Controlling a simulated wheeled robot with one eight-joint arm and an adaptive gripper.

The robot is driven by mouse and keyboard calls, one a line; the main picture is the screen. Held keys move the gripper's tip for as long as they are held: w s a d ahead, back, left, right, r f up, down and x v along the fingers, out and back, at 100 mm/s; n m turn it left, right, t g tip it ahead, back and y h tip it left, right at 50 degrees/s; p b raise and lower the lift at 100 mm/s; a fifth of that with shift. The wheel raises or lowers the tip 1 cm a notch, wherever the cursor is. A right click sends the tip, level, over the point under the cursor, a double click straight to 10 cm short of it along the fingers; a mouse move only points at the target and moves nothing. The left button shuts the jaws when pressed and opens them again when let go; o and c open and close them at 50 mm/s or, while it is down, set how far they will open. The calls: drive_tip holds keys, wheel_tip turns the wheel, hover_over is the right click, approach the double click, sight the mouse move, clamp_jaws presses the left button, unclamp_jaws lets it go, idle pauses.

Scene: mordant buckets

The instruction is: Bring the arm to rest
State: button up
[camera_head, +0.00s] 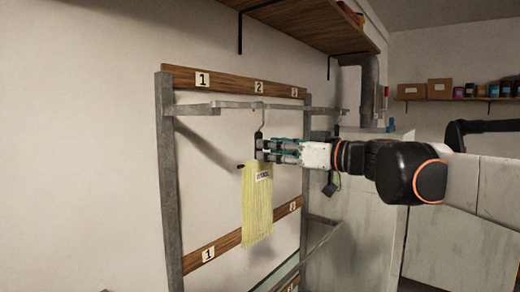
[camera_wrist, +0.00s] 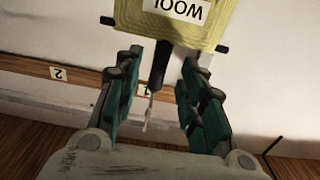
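A pale yellow wool skein (camera_head: 257,210) hangs from a dark hanger with a hook (camera_head: 259,116) on the upper grey rail, below the number 2 plate. A white label sits near its top. In the wrist view the skein (camera_wrist: 215,30) is at the top, its WOOL label upside down. My gripper (camera_head: 259,149) is level with the hanger, just above the skein. In the wrist view its two teal-padded fingers (camera_wrist: 161,58) stand apart, with the hanger's dark stem (camera_wrist: 160,65) between them and gaps visible on both sides.
A grey-posted rack (camera_head: 167,190) with numbered wooden boards stands against the wall. A wooden shelf (camera_head: 300,28) overhangs above. A slanted grey trough edge (camera_head: 305,255) lies below right. A dark tag (camera_head: 331,186) hangs behind my arm. Boxes and jars (camera_head: 440,88) fill a far shelf.

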drive_tip(key=s+d+f+m+g+h+b, duration=0.15)
drive_tip(key=s+f+b, duration=0.35)
drive_tip(key=f, duration=0.7)
drive_tip(key=s+d+f+m+g+h+b, duration=0.1)
drive_tip(key=s+f+h+b, duration=0.35)
drive_tip(key=f, duration=0.75)
drive_tip(key=s+d+f+m+g+b, duration=0.1)
drive_tip(key=s+f+m+b, duration=0.1)
drive_tip(key=s+f+b, duration=0.65)
drive_tip(key=s+d+f+m+h+b, duration=0.2)
drive_tip(key=s+d+f+b, duration=0.1)
drive_tip(key=f, duration=0.9)
drive_tip(key=s+d+f+m+h+b, duration=0.2)
drive_tip(key=d+f+b, duration=0.3)
drive_tip(key=f, duration=0.8)
drive_tip(key=s+d+f+m+h+b, duration=0.2)
drive_tip(key=s+d+f+h+b, duration=0.2)
drive_tip(key=f+b, duration=0.3)
wheel_tip(320, 180, down, 6)
drive_tip(key=shift+s+d+r, duration=0.1)
drive_tip(key=shift+s+d, duration=0.05)
drive_tip(key=shift+s, duration=0.45)
drive_tip(key=shift+c, duration=0.4)
